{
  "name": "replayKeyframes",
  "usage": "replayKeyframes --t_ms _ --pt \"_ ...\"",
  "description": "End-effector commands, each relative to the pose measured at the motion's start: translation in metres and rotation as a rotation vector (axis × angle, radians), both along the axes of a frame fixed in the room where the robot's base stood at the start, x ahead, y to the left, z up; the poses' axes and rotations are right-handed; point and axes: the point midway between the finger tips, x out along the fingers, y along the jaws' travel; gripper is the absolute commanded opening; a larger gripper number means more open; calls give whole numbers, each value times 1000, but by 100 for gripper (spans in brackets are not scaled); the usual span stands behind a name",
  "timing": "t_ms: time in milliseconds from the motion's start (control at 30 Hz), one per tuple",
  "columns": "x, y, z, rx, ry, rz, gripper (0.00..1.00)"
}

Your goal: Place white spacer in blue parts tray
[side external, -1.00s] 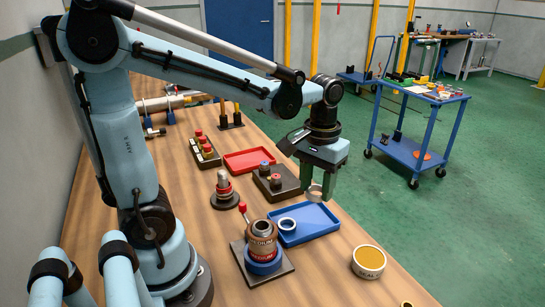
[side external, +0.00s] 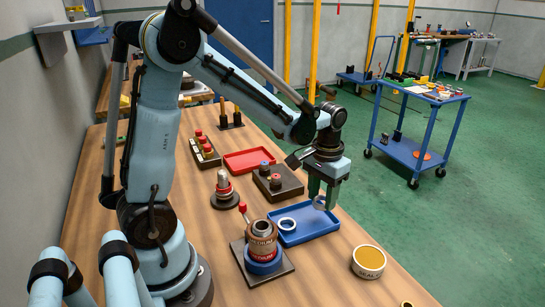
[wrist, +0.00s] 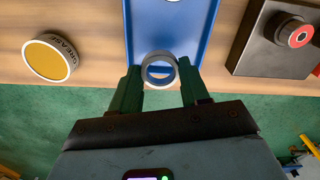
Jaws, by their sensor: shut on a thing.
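My gripper (side external: 321,197) is shut on a white spacer (side external: 318,203), a pale ring. In the wrist view the spacer (wrist: 146,72) sits between the two green fingertips (wrist: 160,84), with blue showing through its hole. The blue parts tray (side external: 314,231) lies on the bench. My gripper holds the spacer over or near the tray's far edge; its exact height above it is hard to tell. A second white ring (side external: 287,218) lies in the tray's left part. In the wrist view the tray (wrist: 190,25) extends up beyond the spacer.
A dark block with knobs (side external: 283,190) and a red tray (side external: 249,161) are behind. A round yellow-topped tin (side external: 369,262) sits near the bench's right edge. Green floor lies beyond.

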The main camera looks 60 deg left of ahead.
Motion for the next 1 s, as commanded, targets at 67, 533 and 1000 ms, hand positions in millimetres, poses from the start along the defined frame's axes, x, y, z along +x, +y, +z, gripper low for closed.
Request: replayKeyframes --t_ms 67,533,1000 --pt "2 6 -4 0 0 0 9" --pt "3 8 -45 0 -2 -1 9" --pt "3 8 -48 0 -1 -1 56"
